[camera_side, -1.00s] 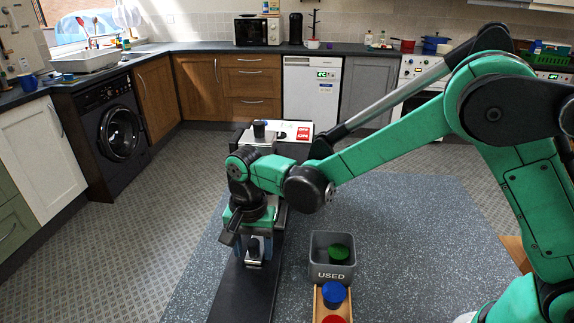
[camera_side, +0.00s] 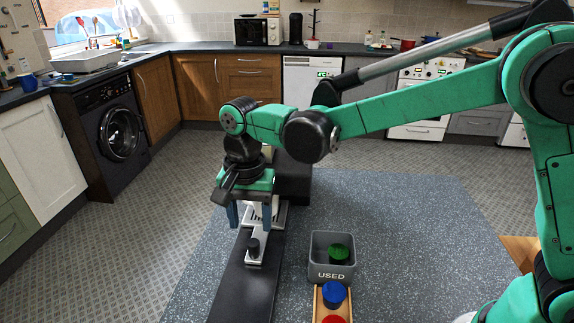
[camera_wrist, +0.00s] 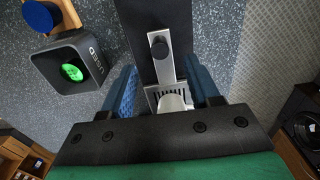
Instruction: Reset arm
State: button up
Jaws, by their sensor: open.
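My gripper (camera_side: 250,217) is open, with two blue fingers spread apart, and it points down. A grey lever arm (camera_side: 263,232) with a black knob (camera_side: 253,247) lies below and between the fingers, over a long black base (camera_side: 240,290). The wrist view also shows the black knob (camera_wrist: 160,47) ahead of the open fingers, apart from both. A grille (camera_wrist: 152,96) and a pale rounded part (camera_wrist: 172,103) sit between the fingers there. The upper part of the machine is largely hidden behind my arm.
A grey bin marked USED (camera_side: 332,273) holds a green capsule (camera_side: 338,252), right of the black base. A wooden rack (camera_side: 318,304) in front holds a blue capsule (camera_side: 334,294) and a red one (camera_side: 334,319). The speckled worktop (camera_side: 420,250) to the right is clear.

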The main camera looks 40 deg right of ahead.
jog(key=shift+d+r, duration=0.1)
jog(key=shift+r, duration=0.05)
jog(key=s+d+r+n+t, duration=0.4)
jog(key=s+d+n+t, duration=0.3)
jog(key=d, duration=0.6)
jog(key=s+n, duration=0.2)
jog(key=shift+s+r, duration=0.15)
jog(key=shift+s, duration=0.25)
